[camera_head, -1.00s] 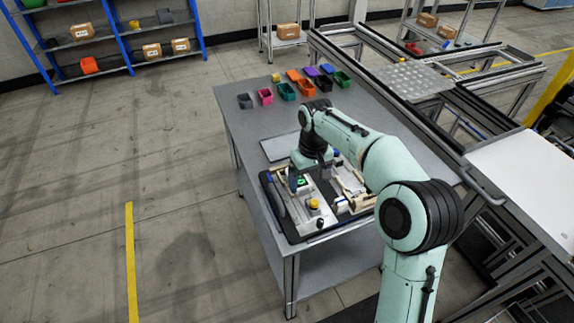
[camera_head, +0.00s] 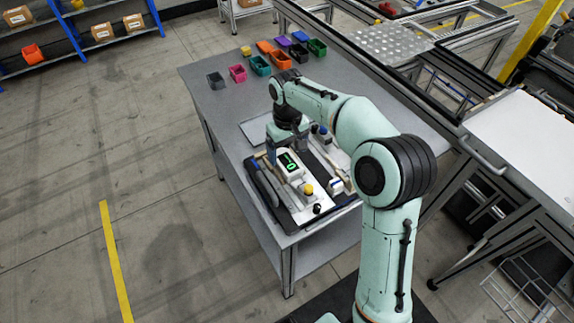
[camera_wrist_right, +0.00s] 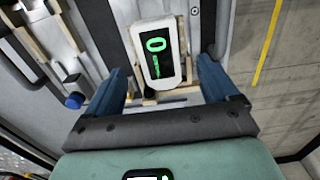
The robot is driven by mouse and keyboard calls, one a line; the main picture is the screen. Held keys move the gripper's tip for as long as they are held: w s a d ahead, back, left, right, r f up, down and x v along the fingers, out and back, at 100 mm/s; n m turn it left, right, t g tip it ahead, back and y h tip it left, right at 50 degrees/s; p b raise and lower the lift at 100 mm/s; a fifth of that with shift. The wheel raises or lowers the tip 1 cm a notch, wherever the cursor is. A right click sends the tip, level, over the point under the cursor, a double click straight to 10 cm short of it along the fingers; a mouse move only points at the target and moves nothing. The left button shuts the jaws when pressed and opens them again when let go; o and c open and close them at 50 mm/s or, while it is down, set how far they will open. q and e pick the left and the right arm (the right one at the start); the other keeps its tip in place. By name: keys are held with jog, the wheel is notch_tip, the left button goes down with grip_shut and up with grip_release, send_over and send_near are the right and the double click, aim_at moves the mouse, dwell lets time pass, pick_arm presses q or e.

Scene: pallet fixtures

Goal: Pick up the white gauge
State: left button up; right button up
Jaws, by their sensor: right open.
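The white gauge (camera_head: 289,166) has a black screen with green digits and sits on the pallet fixture (camera_head: 315,222) on the grey table. In the right wrist view the gauge (camera_wrist_right: 158,55) shows between the two blue fingers, with a gap on each side. My right gripper (camera_head: 286,146) is open, just behind and above the gauge in the head view; it also shows in the right wrist view (camera_wrist_right: 164,80), empty. Whether the fingertips are beside the gauge or above it, I cannot tell. My left gripper is in neither view.
A yellow knob (camera_head: 308,189) and a black knob (camera_head: 317,209) stand on the fixture near the gauge. Several coloured bins (camera_head: 260,65) stand at the table's far side. A blue knob (camera_wrist_right: 74,101) shows in the right wrist view.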

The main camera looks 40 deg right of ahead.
aim_at(287, 160)
notch_tip(287, 160, down, 5)
jog(key=shift+w+d, duration=0.1)
jog(key=shift+w, duration=0.05)
jog(key=shift+r, duration=0.1)
jog(key=c, duration=1.4)
